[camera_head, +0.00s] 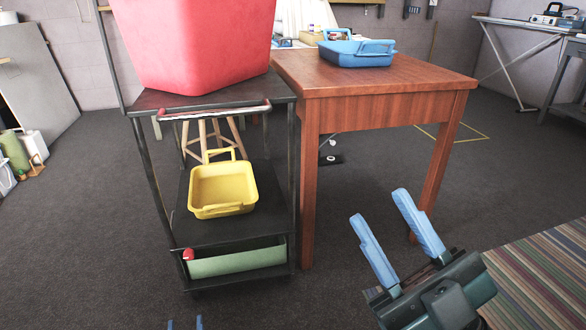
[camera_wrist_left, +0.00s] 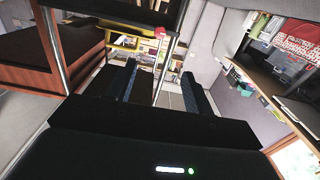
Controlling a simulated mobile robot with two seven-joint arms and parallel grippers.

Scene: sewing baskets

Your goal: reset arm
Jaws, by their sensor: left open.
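My left gripper shows only as two blue fingertips (camera_head: 185,323) at the bottom edge of the head view. In the left wrist view its two fingers (camera_wrist_left: 162,88) stand apart with nothing between them. My right gripper (camera_head: 388,205) is at the lower right of the head view, in front of the wooden table. Its two blue fingers are spread and empty. A yellow basket (camera_head: 222,189) with a raised handle sits on the middle shelf of the dark cart. A blue basket (camera_head: 355,57) sits on the wooden table.
The dark cart (camera_head: 205,225) carries a large red bin (camera_head: 195,35) on top and a green item (camera_head: 237,262) on its bottom shelf. The wooden table (camera_head: 390,85) stands beside it. A striped rug (camera_head: 545,275) lies at the lower right. Grey floor (camera_head: 80,240) at left is clear.

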